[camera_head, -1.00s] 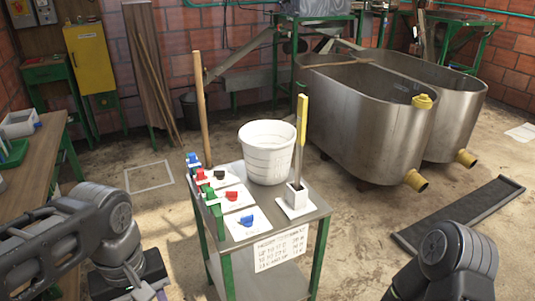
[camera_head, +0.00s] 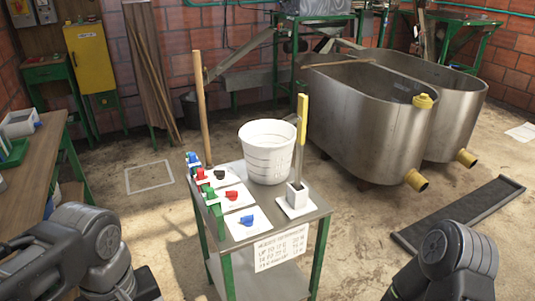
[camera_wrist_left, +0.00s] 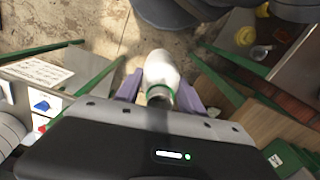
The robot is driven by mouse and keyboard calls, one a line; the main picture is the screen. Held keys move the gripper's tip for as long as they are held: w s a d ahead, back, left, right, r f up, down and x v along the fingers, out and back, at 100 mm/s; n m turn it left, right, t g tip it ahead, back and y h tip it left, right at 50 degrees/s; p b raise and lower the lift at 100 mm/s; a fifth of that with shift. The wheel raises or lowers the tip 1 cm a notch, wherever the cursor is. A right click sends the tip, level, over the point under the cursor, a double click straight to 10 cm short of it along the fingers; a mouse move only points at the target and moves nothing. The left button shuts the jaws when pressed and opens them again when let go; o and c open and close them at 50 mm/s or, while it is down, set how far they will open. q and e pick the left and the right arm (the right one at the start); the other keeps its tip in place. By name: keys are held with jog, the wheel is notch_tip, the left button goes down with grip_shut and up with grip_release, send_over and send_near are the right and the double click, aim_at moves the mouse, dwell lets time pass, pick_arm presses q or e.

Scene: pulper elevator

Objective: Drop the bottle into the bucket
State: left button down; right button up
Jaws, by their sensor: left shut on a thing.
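The bucket (camera_head: 267,151) is white and ribbed and stands upright at the back of the small green-legged table. It appears open at the top. My left gripper (camera_wrist_left: 159,90) shows in the left wrist view, its purple fingers shut on a white bottle (camera_wrist_left: 161,72) with a green band. The bottle is not visible in the head view, where only my left arm shows at the lower left, to the left of the small table and well apart from the bucket. My right arm shows at the lower right, but its gripper is out of view.
The small table (camera_head: 311,214) also holds a yellow-handled tool in a white holder (camera_head: 297,195), coloured clips on cards and a wooden pole (camera_head: 201,110). Large steel tanks (camera_head: 368,120) stand behind right. A wooden bench (camera_head: 35,170) is at left.

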pick_arm(q)
jog(key=w+f+m, duration=0.3)
jog(key=w+f, duration=0.2)
jog(key=w, duration=0.7)
jog(key=w+d+f+m, duration=0.1)
jog(key=w+f+m, duration=0.3)
jog(key=w, duration=0.9)
notch_tip(320, 180, down, 2)
jog(key=shift+f, duration=0.15)
jog(key=shift+d, duration=0.1)
